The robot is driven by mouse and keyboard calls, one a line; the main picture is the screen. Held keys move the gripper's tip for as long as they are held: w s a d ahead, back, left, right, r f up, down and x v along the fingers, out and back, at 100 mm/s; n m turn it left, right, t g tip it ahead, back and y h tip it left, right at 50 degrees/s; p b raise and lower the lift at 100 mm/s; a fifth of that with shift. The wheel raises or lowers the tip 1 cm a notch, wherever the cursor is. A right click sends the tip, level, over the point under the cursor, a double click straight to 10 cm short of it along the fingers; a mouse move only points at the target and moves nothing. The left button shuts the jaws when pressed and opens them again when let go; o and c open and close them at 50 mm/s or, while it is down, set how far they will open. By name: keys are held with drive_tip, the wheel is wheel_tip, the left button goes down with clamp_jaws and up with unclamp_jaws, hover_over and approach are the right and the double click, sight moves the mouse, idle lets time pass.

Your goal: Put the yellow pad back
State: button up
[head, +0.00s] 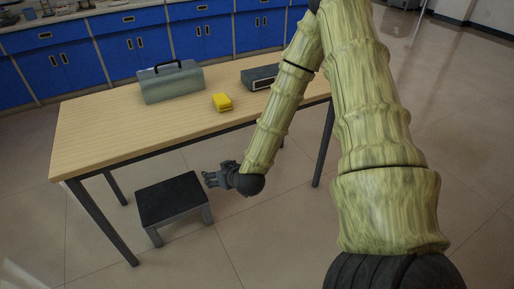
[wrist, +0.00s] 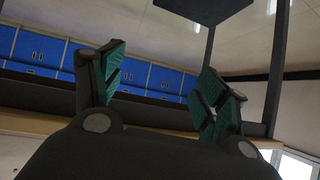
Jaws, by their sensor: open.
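The yellow pad (head: 222,102) lies on the wooden table (head: 110,125), near the middle of its top, in the head view. My gripper (head: 208,178) is in front of the table and lower than its top, above and beside the right end of a low dark stool. It is apart from the pad. In the wrist view my gripper (wrist: 158,88) shows two spread fingers with green pads and nothing between them. The pad cannot be made out in the wrist view.
A grey-green toolbox (head: 171,83) with a black handle stands left of the pad. A dark box (head: 260,77) stands to its right, partly behind my arm. The low stool (head: 172,200) is on the floor before the table. Blue cabinets (head: 130,45) line the back.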

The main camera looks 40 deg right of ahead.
drive_tip(key=s+a+f+g+y, duration=0.1)
drive_tip(key=s+a+f+g, duration=0.55)
drive_tip(key=s+f, duration=0.7)
drive_tip(key=s+a+f+g, duration=0.2)
drive_tip(key=s+a+f, duration=0.1)
drive_tip(key=s, duration=0.7)
drive_tip(key=s+a+f+g, duration=0.2)
drive_tip(key=s+f, duration=0.2)
drive_tip(key=s, duration=0.7)
drive_tip(key=shift+a+f+n, duration=0.15)
drive_tip(key=shift+a+n, duration=0.25)
drive_tip(key=shift+w+g, duration=0.1)
drive_tip(key=shift+g, duration=0.15)
